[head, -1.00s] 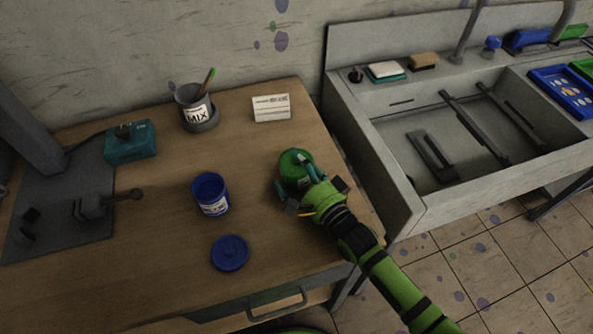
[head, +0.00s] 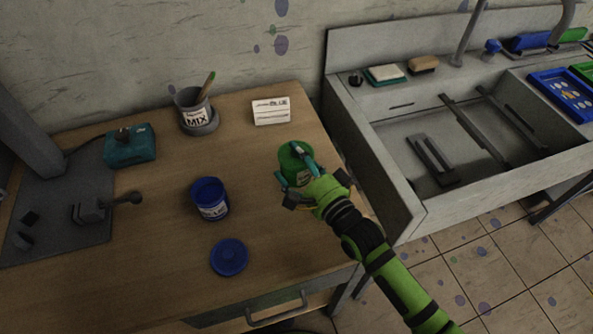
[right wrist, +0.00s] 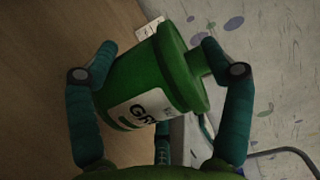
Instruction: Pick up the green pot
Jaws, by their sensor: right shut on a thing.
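The green pot (head: 290,158) is at the right side of the wooden table in the head view. My right gripper (head: 298,165) is shut on it, with teal fingers on both sides of its body. In the right wrist view the green pot (right wrist: 150,80) fills the middle, tilted in the picture, with a white label partly readable as "GR". The fingers of the right gripper (right wrist: 165,85) lie along its two sides. Whether the pot's base touches the table is hidden by the hand. My left gripper does not show.
A blue pot (head: 211,200) stands open, with a blue lid (head: 229,257) in front of it. A grey MIX cup (head: 195,108), a white card (head: 271,111) and a teal box (head: 130,146) are farther back. The sink (head: 420,205) borders the table on the right.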

